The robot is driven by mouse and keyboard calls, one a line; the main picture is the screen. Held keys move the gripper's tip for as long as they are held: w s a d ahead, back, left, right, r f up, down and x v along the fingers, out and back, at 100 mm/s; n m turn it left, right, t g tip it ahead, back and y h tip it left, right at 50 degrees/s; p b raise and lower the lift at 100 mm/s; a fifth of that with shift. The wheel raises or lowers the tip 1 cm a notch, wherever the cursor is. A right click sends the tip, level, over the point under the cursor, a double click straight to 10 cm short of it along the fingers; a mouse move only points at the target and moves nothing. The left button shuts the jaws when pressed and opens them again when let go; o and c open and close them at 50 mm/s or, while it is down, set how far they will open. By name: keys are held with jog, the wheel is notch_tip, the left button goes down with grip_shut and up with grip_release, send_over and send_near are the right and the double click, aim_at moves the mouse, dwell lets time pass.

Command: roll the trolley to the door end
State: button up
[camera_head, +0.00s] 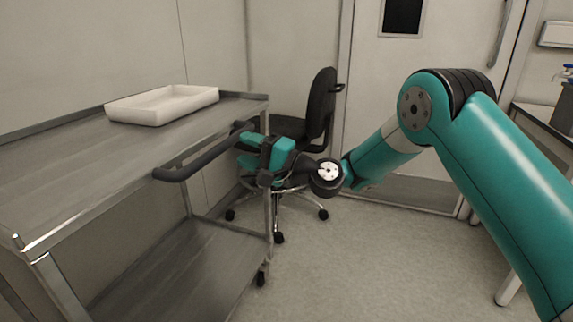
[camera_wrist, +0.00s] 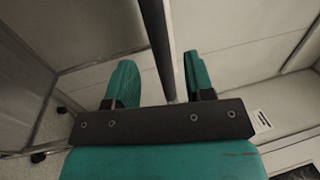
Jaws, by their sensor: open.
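The metal trolley (camera_head: 110,150) stands at the left of the head view, with two grey shelves and a dark push handle (camera_head: 195,162) on its near right end. My gripper (camera_head: 250,145) is at the far part of this handle. In the wrist view my gripper (camera_wrist: 161,68) has its two teal fingers apart. The dark handle bar (camera_wrist: 157,40) runs between them, with a gap visible on its left side. Whether a finger touches the bar is not clear. Part of the trolley also shows at the left of the wrist view.
A white tray (camera_head: 162,104) sits on the trolley's top shelf. A black office chair (camera_head: 318,110) stands just behind my gripper, close to the trolley. A pale door (camera_head: 400,80) is at the back. A bench (camera_head: 545,125) is at the right. The floor in the middle is clear.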

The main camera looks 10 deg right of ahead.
jog(key=b+v, duration=1)
jog(key=b, duration=0.3)
jog(key=shift+d+b, duration=0.3)
jog(key=shift+s+f, duration=0.1)
